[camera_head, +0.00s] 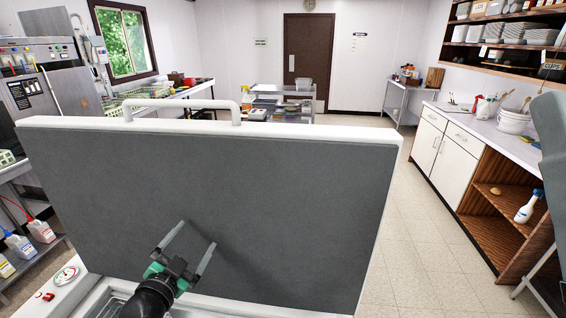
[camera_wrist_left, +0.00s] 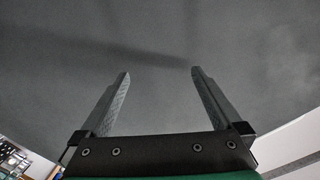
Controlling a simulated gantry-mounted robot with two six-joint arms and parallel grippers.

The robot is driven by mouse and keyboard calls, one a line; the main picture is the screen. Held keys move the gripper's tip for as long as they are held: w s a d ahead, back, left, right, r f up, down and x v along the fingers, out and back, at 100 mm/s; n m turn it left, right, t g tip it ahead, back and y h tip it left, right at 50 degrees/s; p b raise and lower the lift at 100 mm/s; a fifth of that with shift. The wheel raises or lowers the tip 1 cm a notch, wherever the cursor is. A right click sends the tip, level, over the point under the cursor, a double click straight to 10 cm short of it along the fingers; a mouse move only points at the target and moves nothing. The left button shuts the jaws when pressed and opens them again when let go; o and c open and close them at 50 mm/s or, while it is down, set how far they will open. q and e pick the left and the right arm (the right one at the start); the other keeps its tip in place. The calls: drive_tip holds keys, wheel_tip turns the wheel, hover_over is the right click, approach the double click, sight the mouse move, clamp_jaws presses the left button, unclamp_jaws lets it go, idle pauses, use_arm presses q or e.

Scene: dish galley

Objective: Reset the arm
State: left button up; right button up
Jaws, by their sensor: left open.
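My left gripper (camera_head: 190,245) is in front of a large upright grey panel (camera_head: 220,190) with a white rim and a white bar handle (camera_head: 180,104) on top. Its two fingers are spread apart with nothing between them. In the left wrist view the open fingers (camera_wrist_left: 159,75) point at the grey panel surface (camera_wrist_left: 160,30), and a shadow falls across it. I cannot tell whether the fingertips touch the panel. My right gripper is not in view.
A white ledge with a round dial (camera_head: 66,275) is at lower left. Bottles (camera_head: 40,231) stand on a left shelf. A counter with white cabinets (camera_head: 440,148) and a spray bottle (camera_head: 528,207) is at right. Tiled floor (camera_head: 420,225) is clear between the panel and cabinets.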

use_arm(q)
drive_tip(key=s+d+r+t+h+b, duration=0.1)
drive_tip(key=s+d+r+t, duration=0.15)
drive_tip(key=r, duration=0.45)
drive_tip(key=s+d+r+t+h+b, duration=0.1)
drive_tip(key=d+r, duration=0.2)
drive_tip(key=r, duration=0.4)
use_arm(e)
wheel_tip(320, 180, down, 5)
drive_tip(key=b, duration=0.2)
use_arm(q)
drive_tip(key=s+d+r+n+t, duration=0.1)
drive_tip(key=s+r+n+t, duration=0.6)
drive_tip(key=s+r, duration=1.25)
wheel_tip(320, 180, up, 26)
drive_tip(key=p, duration=2.8)
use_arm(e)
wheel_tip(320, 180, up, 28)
use_arm(q)
wheel_tip(320, 180, down, 32)
drive_tip(key=b, duration=3.2)
drive_tip(key=shift+s+y, duration=0.15)
drive_tip(key=shift+y, duration=0.25)
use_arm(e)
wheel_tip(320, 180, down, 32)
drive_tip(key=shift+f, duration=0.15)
